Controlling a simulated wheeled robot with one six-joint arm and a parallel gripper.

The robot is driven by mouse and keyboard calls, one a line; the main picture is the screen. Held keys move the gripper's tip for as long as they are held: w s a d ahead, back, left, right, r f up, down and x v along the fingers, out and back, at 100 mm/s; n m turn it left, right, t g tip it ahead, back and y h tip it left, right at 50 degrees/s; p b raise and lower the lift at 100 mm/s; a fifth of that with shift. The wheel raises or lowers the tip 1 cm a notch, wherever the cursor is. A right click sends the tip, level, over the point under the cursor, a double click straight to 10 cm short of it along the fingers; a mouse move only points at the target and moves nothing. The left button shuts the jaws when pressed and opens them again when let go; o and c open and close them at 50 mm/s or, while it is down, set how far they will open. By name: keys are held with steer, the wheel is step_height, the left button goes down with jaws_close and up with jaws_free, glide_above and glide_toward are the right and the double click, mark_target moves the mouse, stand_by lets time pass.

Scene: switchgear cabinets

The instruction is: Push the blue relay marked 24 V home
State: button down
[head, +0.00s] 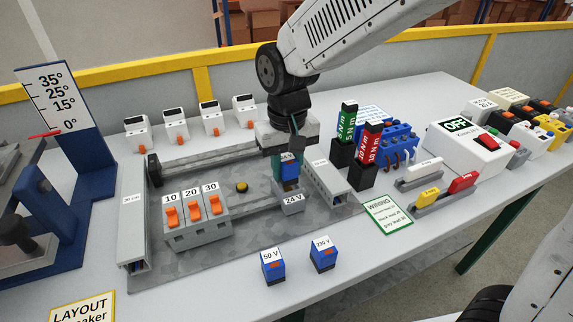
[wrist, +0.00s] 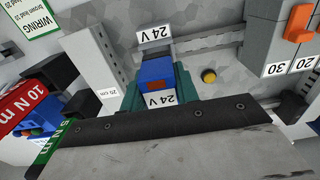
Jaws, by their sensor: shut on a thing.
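The blue relay (head: 290,171) marked 24 V is upright between the teal fingers of my gripper (head: 287,177), which is shut on it. In the wrist view the relay (wrist: 155,72) shows its blue body and a white 24 V label, with a gripper finger (wrist: 157,85) on each side. The grey socket (head: 292,203) marked 24 V is directly below the relay; its label (wrist: 154,33) also shows in the wrist view. The relay's lower end is at the socket's top, but I cannot tell how deep it sits.
Blue relays marked 50 V (head: 273,267) and 230 V (head: 323,255) stand on the table in front. Orange-switch breakers (head: 195,218) and a yellow button (head: 241,186) are left of the socket. A grey duct (head: 326,182) and torque drivers (head: 368,147) are close on the right.

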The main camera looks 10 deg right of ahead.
steer(key=shift+f, duration=1.1)
stand_by(0.3)
steer(key=c, duration=1)
jaws_free()
steer(key=shift+o, duration=0.2)
steer(key=shift+s+f, duration=0.1)
steer(key=shift+d, duration=0.15)
steer(key=shift+r, duration=0.75)
jaws_close()
